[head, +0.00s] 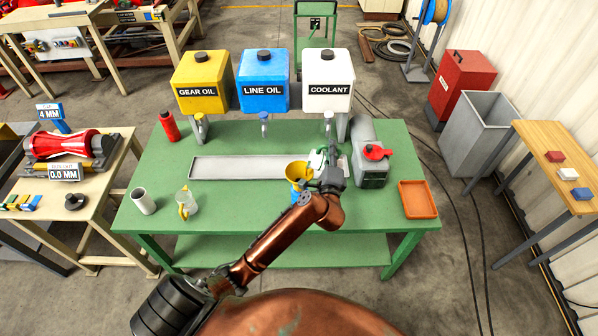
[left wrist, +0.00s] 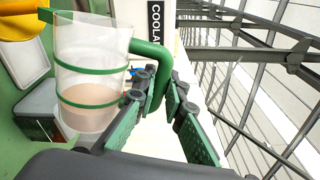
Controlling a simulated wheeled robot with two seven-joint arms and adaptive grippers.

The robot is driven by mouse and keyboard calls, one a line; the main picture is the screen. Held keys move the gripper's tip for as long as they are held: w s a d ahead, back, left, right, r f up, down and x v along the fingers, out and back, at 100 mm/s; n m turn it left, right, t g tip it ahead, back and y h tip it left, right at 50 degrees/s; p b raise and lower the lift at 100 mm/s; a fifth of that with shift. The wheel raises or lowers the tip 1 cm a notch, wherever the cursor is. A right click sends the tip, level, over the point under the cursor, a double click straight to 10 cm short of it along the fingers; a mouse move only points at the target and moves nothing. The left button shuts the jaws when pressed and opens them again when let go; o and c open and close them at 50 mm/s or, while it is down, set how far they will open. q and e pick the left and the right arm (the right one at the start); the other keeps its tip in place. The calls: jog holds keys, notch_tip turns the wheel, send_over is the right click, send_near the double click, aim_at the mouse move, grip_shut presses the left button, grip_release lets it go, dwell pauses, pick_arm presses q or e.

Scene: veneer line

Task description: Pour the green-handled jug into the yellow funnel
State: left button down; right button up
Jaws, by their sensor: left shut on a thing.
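The green-handled jug (head: 317,158) is held up beside the yellow funnel (head: 298,171), on its right in the head view. In the left wrist view the clear jug (left wrist: 92,60) has green bands and brownish liquid in its lower part. My left gripper (head: 328,170) is shut on its green handle (left wrist: 150,50); its green finger pads also show in the left wrist view (left wrist: 150,98). The funnel sits on a blue container, mostly hidden by my arm. Part of the funnel shows at the top left in the left wrist view (left wrist: 22,18). My right gripper is not in view.
A long metal tray (head: 220,168) lies behind. A yellow-handled jug (head: 188,203), a grey cup (head: 144,201) and an orange tray (head: 417,199) are on the green table (head: 240,225).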

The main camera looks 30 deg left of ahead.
aim_at(317, 150)
pick_arm(q)
jog(key=shift+s+a+r+n, duration=0.2)
jog(key=shift+a+n, duration=0.05)
jog(key=shift+a, duration=0.2)
jog(key=shift+s+a+r+n, duration=0.2)
jog(key=shift+a+n, duration=0.05)
jog(key=shift+a, duration=0.15)
jog(key=shift+s+a+r+n, duration=0.15)
jog(key=shift+a+r+n, duration=0.05)
jog(key=shift+a+n, duration=0.15)
dwell(0.6)
jog(key=shift+s+a+r+n, duration=0.2)
jog(key=shift+a+n, duration=0.25)
jog(key=shift+s+a+r+n, duration=0.15)
jog(key=shift+s+a+n, duration=0.05)
jog(key=shift+a+n, duration=0.2)
dwell(0.4)
